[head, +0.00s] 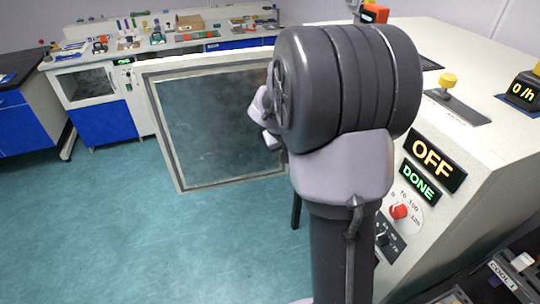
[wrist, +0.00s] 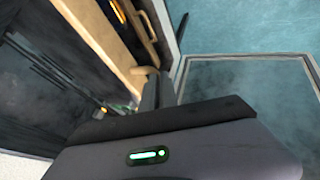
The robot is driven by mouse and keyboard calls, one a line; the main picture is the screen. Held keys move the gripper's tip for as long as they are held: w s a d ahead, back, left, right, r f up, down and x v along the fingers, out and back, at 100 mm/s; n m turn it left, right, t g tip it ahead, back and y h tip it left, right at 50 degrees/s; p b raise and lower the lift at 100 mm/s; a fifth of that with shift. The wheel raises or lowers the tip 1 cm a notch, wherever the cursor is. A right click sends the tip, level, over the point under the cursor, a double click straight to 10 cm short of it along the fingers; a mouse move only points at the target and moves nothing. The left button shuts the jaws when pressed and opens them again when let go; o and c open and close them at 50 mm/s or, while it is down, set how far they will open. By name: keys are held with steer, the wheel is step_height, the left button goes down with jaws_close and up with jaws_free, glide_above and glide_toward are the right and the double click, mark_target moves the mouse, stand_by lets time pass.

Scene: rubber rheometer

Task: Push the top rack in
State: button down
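In the wrist view, the dark interior of the white machine opens at the left, with thin dark rack bars (wrist: 45,70) running across it. I cannot tell which level these bars belong to or how far the rack sticks out. In the head view, my arm hides the machine's opening and the rack. Only pale parts near my wrist show left of the arm, in front of the door.
The machine's glass door (head: 225,125) stands open at the left, also visible in the wrist view (wrist: 245,95). The white machine (head: 470,75) carries OFF and DONE displays (head: 434,162) and a red knob (head: 399,211). Teal floor (head: 130,220) is clear at left. A cluttered bench (head: 190,38) stands behind.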

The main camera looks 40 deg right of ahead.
steer(key=s+d+p, duration=0.1)
steer(key=d, duration=0.4)
steer(key=s+d+p, duration=0.1)
steer(key=d, duration=0.4)
steer(key=s+d+p, duration=0.1)
steer(key=s+d, duration=0.1)
steer(key=d, duration=0.3)
steer(key=shift+p, duration=0.4)
